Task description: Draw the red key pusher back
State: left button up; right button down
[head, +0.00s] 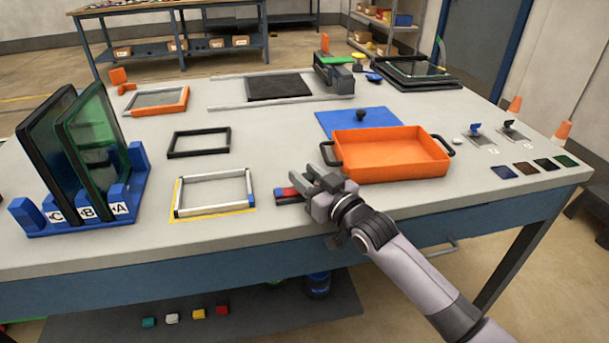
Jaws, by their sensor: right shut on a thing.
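The red key pusher (287,192) lies on the workbench near its front edge, just right of the light square frame. A dark strip runs along its top and front. My right gripper (303,183) comes in from the lower right and is shut on the red key pusher. The fingers hide its right part. My left gripper is not in view.
An orange tray (400,172) stands close behind and right of my right gripper. The light square frame (213,209) lies on a yellow outline to the left. A blue rack (128,206) holds dark panels at far left. Bare bench lies along the front edge.

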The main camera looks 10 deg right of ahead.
jog(key=shift+d, duration=0.25)
jog(key=c, duration=0.9)
grip_release()
jog(key=shift+d, duration=0.1)
jog(key=shift+o, duration=0.2)
jog(key=shift+s, duration=0.1)
jog(key=shift+s, duration=0.3)
jog(key=shift+v, duration=3.2)
